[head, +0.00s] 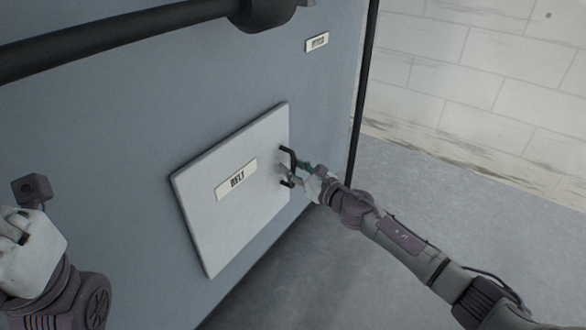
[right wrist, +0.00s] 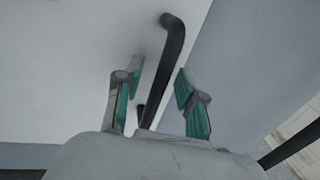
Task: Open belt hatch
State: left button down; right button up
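The belt hatch (head: 215,210) is a light square panel with a "BELT" label on the blue-grey machine wall, and it looks closed. Its black handle (head: 288,153) is a bracket on the right edge. My right gripper (head: 294,171) is at the handle. In the right wrist view the dark handle bar (right wrist: 172,65) runs between the two teal-padded fingers of this gripper (right wrist: 158,92), with gaps on both sides, so the fingers are open around it. My left gripper is at the lower left edge of the head view, with its fingertips not showing.
A black pipe (head: 130,28) crosses the machine wall (head: 110,120) above the hatch. A small label (head: 317,42) is at the upper right of the wall. Grey floor (head: 470,220) is free to the right, up to a white brick wall (head: 480,75).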

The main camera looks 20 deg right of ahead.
grip_shut()
dwell(0.3)
